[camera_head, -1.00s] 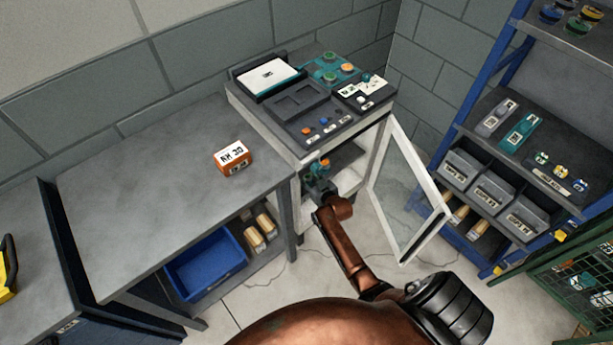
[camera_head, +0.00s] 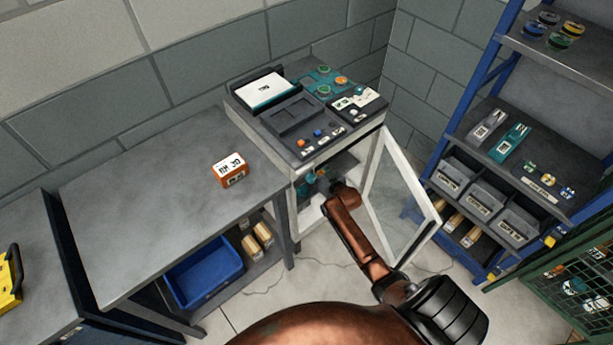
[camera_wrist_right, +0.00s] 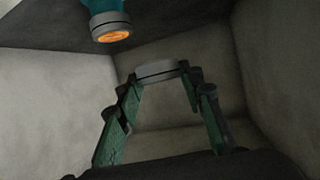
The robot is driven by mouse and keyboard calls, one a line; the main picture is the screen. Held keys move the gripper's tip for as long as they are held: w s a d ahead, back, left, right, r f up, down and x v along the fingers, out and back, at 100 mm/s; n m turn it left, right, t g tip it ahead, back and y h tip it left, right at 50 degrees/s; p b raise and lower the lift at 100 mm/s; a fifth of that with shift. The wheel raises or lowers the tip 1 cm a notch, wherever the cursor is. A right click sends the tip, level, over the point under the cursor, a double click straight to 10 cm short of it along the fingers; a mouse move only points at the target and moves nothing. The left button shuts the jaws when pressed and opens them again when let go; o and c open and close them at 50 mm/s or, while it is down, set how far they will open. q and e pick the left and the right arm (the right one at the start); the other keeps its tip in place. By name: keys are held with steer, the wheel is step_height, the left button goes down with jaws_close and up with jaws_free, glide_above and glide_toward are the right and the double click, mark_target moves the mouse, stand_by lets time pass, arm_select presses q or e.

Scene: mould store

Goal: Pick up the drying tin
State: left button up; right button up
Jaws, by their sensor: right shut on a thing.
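My right gripper (camera_wrist_right: 160,86) shows in the right wrist view with its two green fingers closed on the sides of a pale grey round tin (camera_wrist_right: 157,69) with a dark line round it, which I take for the drying tin. In the head view the right gripper (camera_head: 320,183) is inside the open cabinet (camera_head: 309,217), largely hidden by my wrist, and the held tin cannot be made out there. A teal cylinder (camera_wrist_right: 97,8) with a grey band and orange end is at the top of the wrist view, apart from the fingers. My left gripper is not in view.
The cabinet's glass door (camera_head: 400,200) stands open just right of my arm. A blue-framed shelf (camera_head: 470,95) stands right.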

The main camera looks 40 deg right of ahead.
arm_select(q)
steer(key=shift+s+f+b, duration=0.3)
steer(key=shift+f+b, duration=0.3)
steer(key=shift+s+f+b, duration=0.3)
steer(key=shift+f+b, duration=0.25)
arm_select(e)
steer(key=w+d, duration=0.1)
steer(key=d, duration=1.3)
